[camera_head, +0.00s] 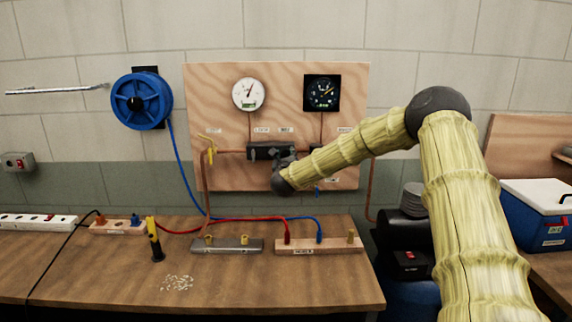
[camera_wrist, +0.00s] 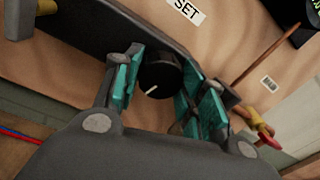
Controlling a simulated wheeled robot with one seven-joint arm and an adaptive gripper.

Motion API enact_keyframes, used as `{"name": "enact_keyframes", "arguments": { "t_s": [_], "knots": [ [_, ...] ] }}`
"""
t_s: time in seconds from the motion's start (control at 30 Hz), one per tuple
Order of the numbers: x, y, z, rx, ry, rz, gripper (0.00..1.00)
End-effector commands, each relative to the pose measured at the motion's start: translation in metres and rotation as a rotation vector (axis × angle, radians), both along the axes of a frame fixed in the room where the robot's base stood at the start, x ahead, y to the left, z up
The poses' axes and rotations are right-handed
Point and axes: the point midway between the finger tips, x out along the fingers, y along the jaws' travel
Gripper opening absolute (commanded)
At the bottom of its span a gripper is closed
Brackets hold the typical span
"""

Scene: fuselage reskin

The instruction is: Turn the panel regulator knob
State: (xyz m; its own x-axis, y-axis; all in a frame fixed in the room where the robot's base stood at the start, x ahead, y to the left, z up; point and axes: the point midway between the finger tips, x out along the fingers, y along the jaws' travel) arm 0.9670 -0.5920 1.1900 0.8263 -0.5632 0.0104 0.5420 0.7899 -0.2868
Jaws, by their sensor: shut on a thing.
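The panel regulator knob (camera_wrist: 159,77) is a round black knob with a white pointer line. In the wrist view it sits between the two teal-padded fingers of my gripper (camera_wrist: 155,88), which is shut on it. A label reading SET is just above the knob. In the head view my gripper (camera_head: 280,165) is at the dark regulator block (camera_head: 262,151) on the wooden panel (camera_head: 215,100). There the knob is hidden behind my gripper and arm.
A white round gauge (camera_head: 249,94) and a black square gauge (camera_head: 322,93) are above on the panel. Copper pipes, a yellow valve (camera_head: 210,147) and a red-handled valve (camera_wrist: 266,138) are nearby. The bench (camera_head: 110,280) below holds terminal blocks, cables and a yellow-handled tool (camera_head: 153,238).

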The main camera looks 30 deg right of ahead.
Motion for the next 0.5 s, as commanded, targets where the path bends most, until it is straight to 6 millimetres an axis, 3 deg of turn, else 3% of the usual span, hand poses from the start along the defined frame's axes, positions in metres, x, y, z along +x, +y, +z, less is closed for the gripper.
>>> {"name": "enact_keyframes", "arguments": {
  "t_s": [0.03,0.5],
  "knots": [
    [-0.0001,-0.0001,-0.0067,-0.033,0.017,0.0,0.17],
    [-0.0001,0.0001,-0.0052,-0.415,0.252,0.0,0.17]
  ]
}}
